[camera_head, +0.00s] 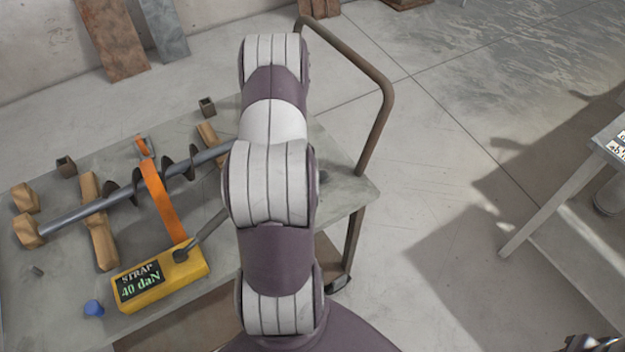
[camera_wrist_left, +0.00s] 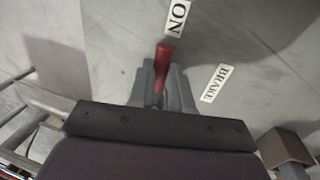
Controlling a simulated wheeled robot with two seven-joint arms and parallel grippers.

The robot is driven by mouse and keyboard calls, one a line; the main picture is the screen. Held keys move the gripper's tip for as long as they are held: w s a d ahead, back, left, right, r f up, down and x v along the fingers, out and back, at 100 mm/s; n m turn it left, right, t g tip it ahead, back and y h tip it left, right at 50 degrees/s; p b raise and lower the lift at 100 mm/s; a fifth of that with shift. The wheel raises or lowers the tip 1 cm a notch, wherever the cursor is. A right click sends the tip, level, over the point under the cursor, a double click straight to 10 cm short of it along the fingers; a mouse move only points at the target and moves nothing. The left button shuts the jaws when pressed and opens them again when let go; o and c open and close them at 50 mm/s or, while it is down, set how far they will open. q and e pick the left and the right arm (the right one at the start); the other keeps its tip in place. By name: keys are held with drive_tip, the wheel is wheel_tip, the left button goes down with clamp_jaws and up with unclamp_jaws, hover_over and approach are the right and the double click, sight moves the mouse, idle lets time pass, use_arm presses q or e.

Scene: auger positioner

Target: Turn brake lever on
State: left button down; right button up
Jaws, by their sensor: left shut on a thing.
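The red brake lever (camera_wrist_left: 163,62) shows in the left wrist view, its tip pointing toward the ON label (camera_wrist_left: 177,18). A BRAKE label (camera_wrist_left: 215,84) sits to its right on the grey surface. My left gripper (camera_wrist_left: 161,84) is shut on the lever, with a grey finger on each side. The lever's lower end is hidden between the fingers. In the head view my arm crosses the middle of the picture, and neither the lever nor my left gripper shows there. My right gripper is not in view.
A metal cart (camera_head: 335,155) with a raised handle (camera_head: 376,125) carries an auger (camera_head: 85,207) on wooden blocks, an orange strap (camera_head: 162,203) and a yellow STRAP 40 daN box (camera_head: 185,270). Another table (camera_head: 575,235) stands at right. Open floor lies between them.

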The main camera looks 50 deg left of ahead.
use_arm(q)
drive_tip(key=shift+w+a+r+m, duration=0.1)
drive_tip(key=shift+w+a+m, duration=0.1)
drive_tip(key=shift+m, duration=0.1)
drive_tip(key=c, duration=1.1)
unclamp_jaws()
drive_tip(key=shift+o, duration=0.2)
drive_tip(key=shift+s, duration=0.1)
wheel_tip(320, 180, up, 12)
drive_tip(key=a+p, duration=0.1)
drive_tip(key=a, duration=0.1)
drive_tip(key=shift+w+a+r+p, duration=0.15)
drive_tip(key=shift+w+a+p, duration=0.1)
drive_tip(key=shift+p, duration=0.15)
drive_tip(key=shift+d, duration=0.1)
